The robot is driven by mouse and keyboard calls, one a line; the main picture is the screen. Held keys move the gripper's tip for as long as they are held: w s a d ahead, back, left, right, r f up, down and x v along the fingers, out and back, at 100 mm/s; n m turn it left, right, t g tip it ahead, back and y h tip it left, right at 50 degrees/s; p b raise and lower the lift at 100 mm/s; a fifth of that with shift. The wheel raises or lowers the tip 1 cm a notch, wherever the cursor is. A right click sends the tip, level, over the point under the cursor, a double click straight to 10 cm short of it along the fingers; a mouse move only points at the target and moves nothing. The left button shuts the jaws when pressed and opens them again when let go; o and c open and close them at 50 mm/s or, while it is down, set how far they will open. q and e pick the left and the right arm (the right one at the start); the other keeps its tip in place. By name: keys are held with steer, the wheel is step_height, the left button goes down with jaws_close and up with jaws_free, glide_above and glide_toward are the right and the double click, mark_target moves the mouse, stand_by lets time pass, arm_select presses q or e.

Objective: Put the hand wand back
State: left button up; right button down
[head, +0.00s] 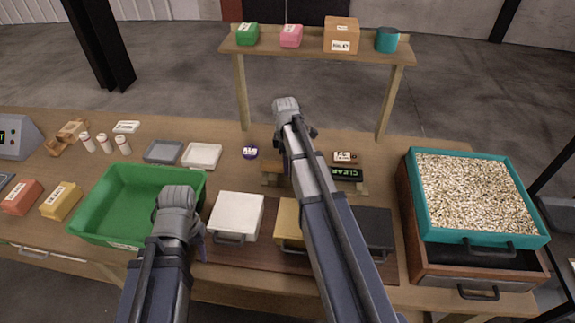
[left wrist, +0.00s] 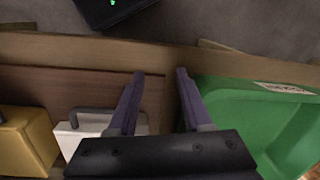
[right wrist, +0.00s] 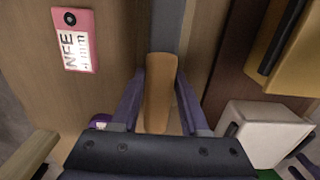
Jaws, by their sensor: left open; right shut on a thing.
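The hand wand's tan grip (right wrist: 160,98) is between the fingers of my right gripper (right wrist: 161,76) in the right wrist view, with a dark bar running on beyond it. In the head view my right arm covers the middle of the wand. A dark bar with green CLEAR lettering (head: 348,174), apparently the wand's other end, shows right of the arm. Wooden supports, one of them at the right (head: 356,187), show beneath; I cannot tell whether the wand touches them. My left gripper (left wrist: 160,75) is open and empty near the table's front edge, between the green bin (head: 122,232) and the white box (head: 238,215).
A yellow box (head: 287,218) and a dark box (head: 375,228) stand on the near side. A teal tray (head: 413,190) of pale pellets is at the right. A purple disc (head: 250,153) and a pink NFE plate (right wrist: 74,38) lie near the wand. A raised shelf (head: 270,50) stands behind.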

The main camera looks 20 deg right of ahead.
arm_select(q)
steer(key=shift+f+b, duration=0.5)
steer(key=shift+f, duration=0.1)
arm_select(e)
steer(key=shift+f, duration=0.6)
arm_select(q)
steer(key=shift+r, duration=0.1)
arm_select(e)
steer(key=shift+c, duration=2.1)
jaws_free()
steer(key=shift+r, duration=0.1)
step_height(320, 180, up, 13)
steer(key=p, duration=1.3)
arm_select(q)
step_height(320, 180, up, 13)
arm_select(e)
steer(key=s+a+m, duration=0.8)
steer(key=s+a, duration=1.2)
steer(key=a, duration=0.3)
steer(key=shift+s+a+h, duration=0.15)
steer(key=shift+a+h, duration=0.15)
steer(key=shift+h, duration=0.1)
steer(key=shift+r, duration=0.1)
